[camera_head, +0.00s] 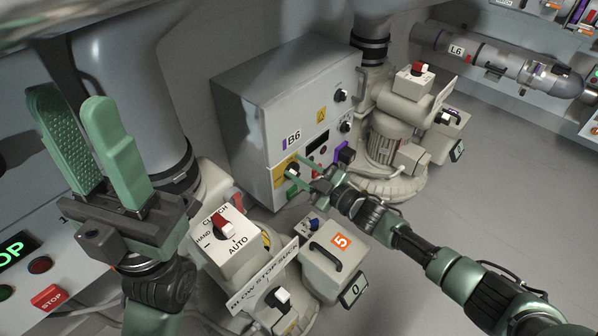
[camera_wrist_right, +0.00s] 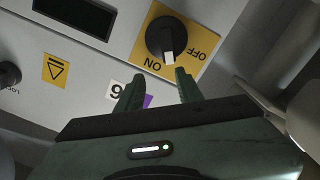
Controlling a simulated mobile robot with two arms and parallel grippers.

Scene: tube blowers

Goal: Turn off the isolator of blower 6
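The blower 6 cabinet (camera_head: 262,98), labelled B6, is a grey metal box. Its isolator is a black rotary knob (camera_wrist_right: 166,36) on a yellow ON/OFF plate (camera_wrist_right: 196,68). The white pointer points down in the right wrist view, between the inverted ON and OFF words and nearer ON. The knob also shows low on the cabinet front in the head view (camera_head: 292,170). My right gripper (camera_head: 305,173) is open in front of this plate; its two separated fingertips (camera_wrist_right: 159,78) sit just below the knob in the wrist view, with nothing between them. My left gripper (camera_head: 72,100) is open and empty, far left.
Other black knobs (camera_head: 341,95) and a purple connector (camera_head: 345,153) sit on the cabinet front near my right gripper. A CLUTCH switch box (camera_head: 226,240) and a blower unit marked 5 (camera_head: 333,262) stand in front. Floor (camera_head: 500,190) is free at the right.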

